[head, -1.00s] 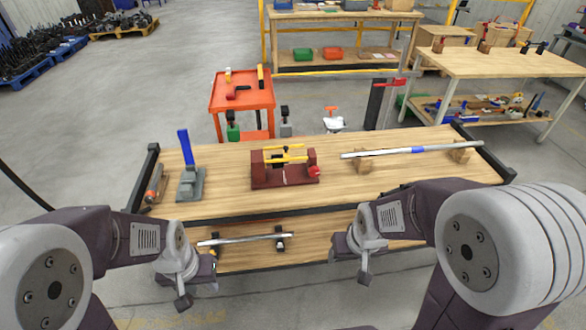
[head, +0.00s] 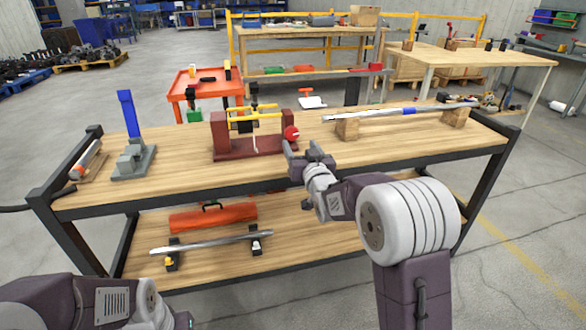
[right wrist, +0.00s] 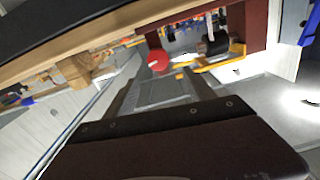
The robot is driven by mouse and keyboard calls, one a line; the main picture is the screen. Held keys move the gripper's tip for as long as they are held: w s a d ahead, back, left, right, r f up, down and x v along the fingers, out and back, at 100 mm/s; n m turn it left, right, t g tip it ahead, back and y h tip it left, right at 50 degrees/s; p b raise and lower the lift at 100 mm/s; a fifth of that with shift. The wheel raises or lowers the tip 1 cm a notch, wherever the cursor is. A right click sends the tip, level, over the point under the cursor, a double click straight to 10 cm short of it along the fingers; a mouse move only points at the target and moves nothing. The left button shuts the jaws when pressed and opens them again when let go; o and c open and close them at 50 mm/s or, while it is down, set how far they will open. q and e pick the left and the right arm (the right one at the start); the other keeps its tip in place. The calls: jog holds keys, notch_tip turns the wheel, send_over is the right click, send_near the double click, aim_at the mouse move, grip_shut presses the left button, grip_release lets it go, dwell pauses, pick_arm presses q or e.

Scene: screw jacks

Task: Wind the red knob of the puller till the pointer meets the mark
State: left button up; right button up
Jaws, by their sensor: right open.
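The puller (head: 247,150) stands on the workbench, a dark red frame with yellow bars and a dark part between its uprights. Its red knob (head: 291,133) sticks out at the right end. My right gripper (head: 300,151) is open and empty, just in front of the knob and a little below it in the head view. In the right wrist view the red knob (right wrist: 158,62) shows beyond the gap between the open fingers (right wrist: 158,80), apart from them. I cannot make out the pointer and mark clearly. My left arm shows at the lower left; its fingers are out of frame.
A grey clamp with a blue handle (head: 130,125) stands left on the workbench (head: 200,176). A metal bar on wooden blocks (head: 347,129) lies to the right. The lower shelf holds an orange toolbox (head: 212,217) and another bar (head: 212,242). An orange cart (head: 205,84) stands behind.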

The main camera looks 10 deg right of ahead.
aim_at(292, 136)
jog(key=shift+f, duration=0.9)
pick_arm(q)
jog(key=shift+f, duration=0.6)
pick_arm(e)
jog(key=shift+r, duration=0.2)
jog(key=w+b, duration=0.1)
jog(key=w, duration=0.8)
jog(key=shift+a+b, duration=0.15)
jog(key=shift+b, duration=0.2)
pick_arm(q)
jog(key=shift+f, duration=0.9)
pick_arm(e)
jog(key=c, duration=1.4)
jog(key=shift+o, duration=0.2)
